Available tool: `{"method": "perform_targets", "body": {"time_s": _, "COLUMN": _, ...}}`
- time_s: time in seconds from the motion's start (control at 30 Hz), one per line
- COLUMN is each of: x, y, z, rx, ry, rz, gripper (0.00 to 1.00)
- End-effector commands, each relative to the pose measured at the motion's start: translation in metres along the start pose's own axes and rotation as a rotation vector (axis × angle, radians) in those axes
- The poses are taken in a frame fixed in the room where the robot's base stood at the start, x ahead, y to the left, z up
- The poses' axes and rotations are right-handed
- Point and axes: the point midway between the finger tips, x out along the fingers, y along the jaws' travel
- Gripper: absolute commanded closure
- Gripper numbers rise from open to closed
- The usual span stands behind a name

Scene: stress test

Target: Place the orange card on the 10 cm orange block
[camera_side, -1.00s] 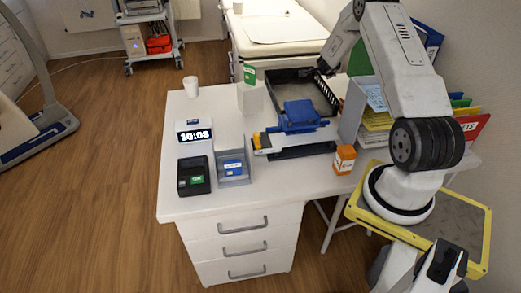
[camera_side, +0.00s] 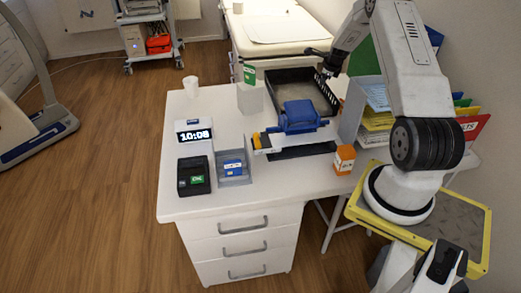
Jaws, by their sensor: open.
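I cannot make out a plain orange card or a plain orange block in the side view. The orange things that show are a small orange-and-white box (camera_side: 344,159) upright at the table's right front edge and an orange part (camera_side: 257,142) at the left end of a blue-and-white device (camera_side: 300,125). My gripper (camera_side: 316,64) is open over the back right of the table, near the rear of a black tray (camera_side: 278,76). I see nothing between its fingers. It is well behind the orange-and-white box.
A green card stands in a white holder (camera_side: 250,100). At the front left are a black card reader (camera_side: 193,176), a grey tray with a blue card (camera_side: 233,168) and a clock (camera_side: 194,133). A white cup (camera_side: 190,86) stands behind. A file rack (camera_side: 372,112) is at right.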

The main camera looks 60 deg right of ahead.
Motion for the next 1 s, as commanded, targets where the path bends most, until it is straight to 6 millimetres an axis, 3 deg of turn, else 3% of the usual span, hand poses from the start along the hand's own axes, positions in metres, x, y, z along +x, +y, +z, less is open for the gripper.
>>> {"method": "perform_targets", "body": {"time_s": 0.3, "x": -0.014, "y": 0.008, "z": -0.035, "rx": 0.261, "ry": 0.172, "rz": 0.123, "gripper": 0.55}}
{"method": "perform_targets", "body": {"time_s": 0.6, "x": -0.031, "y": 0.008, "z": -0.070, "rx": 0.485, "ry": 0.378, "rz": 0.140, "gripper": 0.55}}
{"method": "perform_targets", "body": {"time_s": 1.0, "x": -0.037, "y": 0.008, "z": -0.081, "rx": 0.553, "ry": 0.443, "rz": 0.127, "gripper": 0.55}}
